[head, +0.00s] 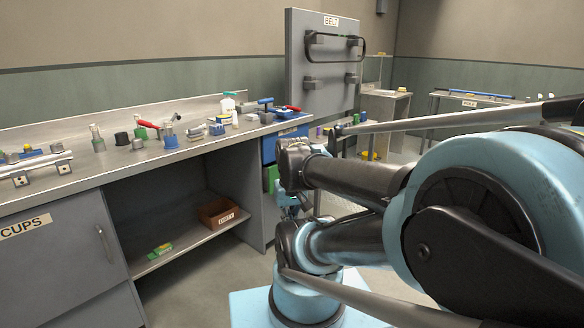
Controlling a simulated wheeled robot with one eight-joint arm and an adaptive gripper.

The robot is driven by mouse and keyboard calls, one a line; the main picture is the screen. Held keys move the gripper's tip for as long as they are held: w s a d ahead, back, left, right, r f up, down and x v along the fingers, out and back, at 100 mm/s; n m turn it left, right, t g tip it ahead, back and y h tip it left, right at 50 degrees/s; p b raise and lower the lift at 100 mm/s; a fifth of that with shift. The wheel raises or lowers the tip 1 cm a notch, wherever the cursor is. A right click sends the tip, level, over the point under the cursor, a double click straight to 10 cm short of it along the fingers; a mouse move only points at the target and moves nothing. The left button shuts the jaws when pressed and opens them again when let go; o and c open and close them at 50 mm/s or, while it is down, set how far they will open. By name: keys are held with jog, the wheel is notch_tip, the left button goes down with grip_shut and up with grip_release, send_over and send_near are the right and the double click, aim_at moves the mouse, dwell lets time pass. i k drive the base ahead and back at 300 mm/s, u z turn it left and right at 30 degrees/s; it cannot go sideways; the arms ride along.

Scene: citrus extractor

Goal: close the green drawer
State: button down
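A small part of the green drawer (271,178) shows at the right end of the workbench, below a blue drawer front (268,150). My arm covers the right side of both, so I cannot tell how far the green drawer stands out. My gripper (291,207) seems to be beside and just below the green front, mostly behind my own arm links. Its fingers are too small and covered to tell whether they are open or shut, or whether they touch the drawer.
The workbench (205,143) carries several small tools and parts. Below it are a grey cupboard marked CUPS (60,265) and an open shelf with a brown bin (218,212). A grey BELT panel (328,62) rises behind. Floor shows in front of the shelf (205,285).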

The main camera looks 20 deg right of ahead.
aim_at(270, 173)
jog(key=u, duration=0.35)
jog(key=i, duration=1)
